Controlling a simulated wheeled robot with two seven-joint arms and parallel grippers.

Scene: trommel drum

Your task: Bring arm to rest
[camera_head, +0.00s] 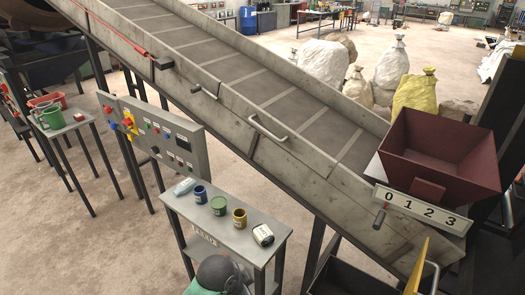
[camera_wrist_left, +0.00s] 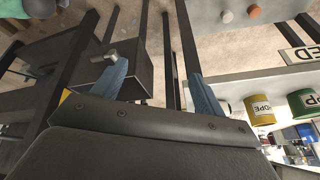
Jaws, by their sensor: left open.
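My left gripper (camera_wrist_left: 158,90) shows in the left wrist view as two blue-grey fingers spread wide apart. It is open with nothing between the fingers. Beyond the fingers are a dark box with a grey handle, dark posts and the floor. In the head view I cannot make out the left gripper's fingers. A dark rounded part with teal at the bottom of that view may be part of me. My right gripper shows in neither view.
A small grey table (camera_head: 228,237) holds several cups. A panel with buttons (camera_head: 160,140) stands behind it. The inclined conveyor (camera_head: 250,85) crosses the view, with a dark red hopper (camera_head: 440,150) and a numbered 0-to-3 plate (camera_head: 422,210) at its lower end.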

